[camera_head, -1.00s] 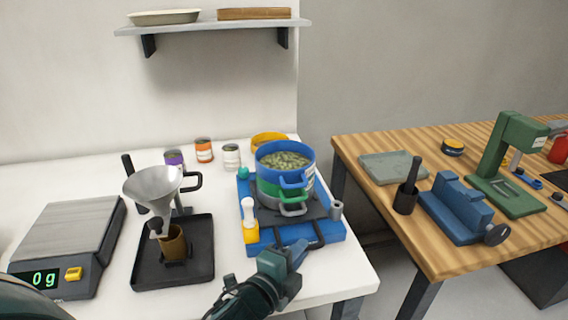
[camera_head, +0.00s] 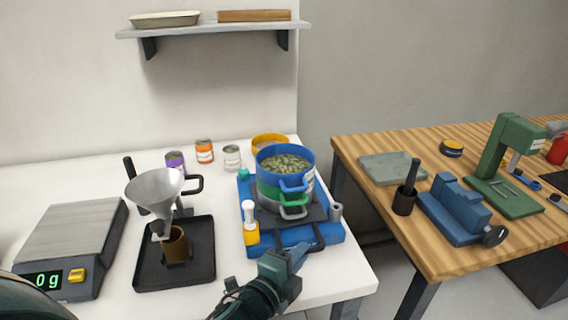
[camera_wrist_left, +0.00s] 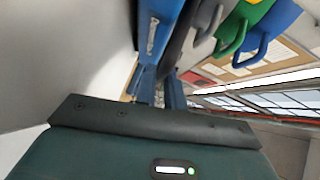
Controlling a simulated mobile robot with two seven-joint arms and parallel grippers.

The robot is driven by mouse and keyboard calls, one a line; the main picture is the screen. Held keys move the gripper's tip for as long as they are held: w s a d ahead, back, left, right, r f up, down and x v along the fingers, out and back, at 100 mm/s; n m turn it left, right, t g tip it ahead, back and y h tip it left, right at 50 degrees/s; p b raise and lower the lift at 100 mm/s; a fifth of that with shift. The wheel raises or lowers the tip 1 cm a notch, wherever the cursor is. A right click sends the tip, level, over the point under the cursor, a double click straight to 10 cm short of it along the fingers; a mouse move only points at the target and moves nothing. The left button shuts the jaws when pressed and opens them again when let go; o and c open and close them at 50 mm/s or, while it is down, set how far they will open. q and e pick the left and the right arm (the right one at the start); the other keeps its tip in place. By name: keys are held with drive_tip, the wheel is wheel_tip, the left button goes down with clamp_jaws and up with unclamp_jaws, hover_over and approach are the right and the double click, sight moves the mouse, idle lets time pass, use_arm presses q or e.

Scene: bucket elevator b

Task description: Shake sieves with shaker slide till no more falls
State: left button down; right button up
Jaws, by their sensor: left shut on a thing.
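The sieve stack, with a blue sieve (camera_head: 297,165) on top, a green one (camera_head: 268,190) and a grey one below, stands upright on the dark shaker slide (camera_head: 313,213). The top sieve holds green-brown granules (camera_head: 284,162). The slide sits on a blue base (camera_head: 327,237) and has a black handle (camera_head: 320,240) at its front. My left gripper (camera_head: 293,258) is shut at this handle, in front of the base. In the left wrist view the blue fingers (camera_wrist_left: 160,88) are close together, and the handle between them is hard to make out. The lower sieves' contents are hidden.
A metal funnel (camera_head: 155,187) stands over a brown cup (camera_head: 175,243) in a black tray (camera_head: 205,272). A scale (camera_head: 75,235) reading 0 g is at the left. Several small cans stand behind. A wooden bench (camera_head: 445,262) with a green press (camera_head: 512,160) is at the right.

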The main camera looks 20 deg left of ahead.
use_arm(q)
drive_tip(key=shift+w+a, duration=0.5)
drive_tip(key=shift+w, duration=0.25)
drive_tip(key=shift+s+d, duration=0.65)
drive_tip(key=shift+s, duration=0.35)
drive_tip(key=shift+s+d, duration=0.6)
drive_tip(key=shift+s, duration=0.35)
